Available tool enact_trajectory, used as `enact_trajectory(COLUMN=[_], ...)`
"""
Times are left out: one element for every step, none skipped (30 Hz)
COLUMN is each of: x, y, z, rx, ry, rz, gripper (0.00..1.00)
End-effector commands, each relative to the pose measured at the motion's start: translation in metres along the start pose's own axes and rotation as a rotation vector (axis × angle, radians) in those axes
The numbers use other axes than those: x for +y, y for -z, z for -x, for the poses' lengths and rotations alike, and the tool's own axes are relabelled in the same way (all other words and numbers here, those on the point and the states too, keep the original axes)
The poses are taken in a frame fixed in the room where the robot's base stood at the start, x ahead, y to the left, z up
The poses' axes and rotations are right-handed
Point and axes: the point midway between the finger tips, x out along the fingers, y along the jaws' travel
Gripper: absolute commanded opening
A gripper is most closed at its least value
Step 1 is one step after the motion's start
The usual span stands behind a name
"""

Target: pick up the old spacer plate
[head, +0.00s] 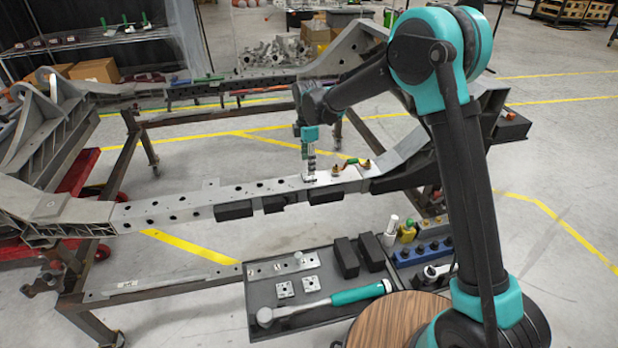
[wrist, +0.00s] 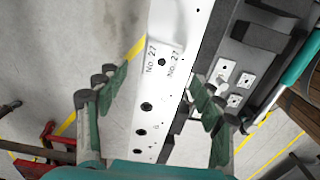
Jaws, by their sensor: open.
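In the wrist view, a pale plate-like piece (wrist: 160,64) marked "No 27" lies on the top face of the light grey chassis rail (wrist: 150,120). It has a dark hole, and a second "No 27" marking shows beside it. I take it for the old spacer plate, though its edges blend with the rail. My gripper (wrist: 158,84) is open, with one green-padded finger on each side of the rail and nothing between them. In the head view, my gripper (head: 309,177) points down at the rail (head: 240,195); the plate cannot be made out clearly there.

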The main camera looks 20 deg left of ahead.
Motion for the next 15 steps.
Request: enact_trajectory(x=[-0.001, -0.001, -0.002, -0.002, -0.002, -0.002, -0.002, -0.002, -0.002, -0.002, -0.002, -0.002, -0.002, -0.002, -0.002], y=[-0.001, -0.002, -0.003, -0.003, -0.004, -0.003, -0.003, -0.003, -0.003, -0.003, -0.003, -0.003, -0.003, -0.003, -0.003], z=[-0.007, -0.011, -0.018, -0.022, -0.026, -0.032, -0.035, -0.038, -0.041, -0.042, -0.043, -0.044, -0.045, -0.045, -0.045], rx=[0.0, 0.0, 0.0, 0.0, 0.0, 0.0, 0.0, 0.0, 0.0, 0.0, 0.0, 0.0, 0.0, 0.0, 0.0], ry=[0.0, 0.0, 0.0, 0.0, 0.0, 0.0, 0.0, 0.0, 0.0, 0.0, 0.0, 0.0, 0.0, 0.0, 0.0], rz=[0.0, 0.0, 0.0, 0.0, 0.0, 0.0, 0.0, 0.0, 0.0, 0.0, 0.0, 0.0, 0.0, 0.0, 0.0], gripper=[0.67, 0.67, 0.67, 0.67, 0.67, 0.67, 0.67, 0.67, 0.67, 0.67, 0.67, 0.67, 0.67, 0.67, 0.67])
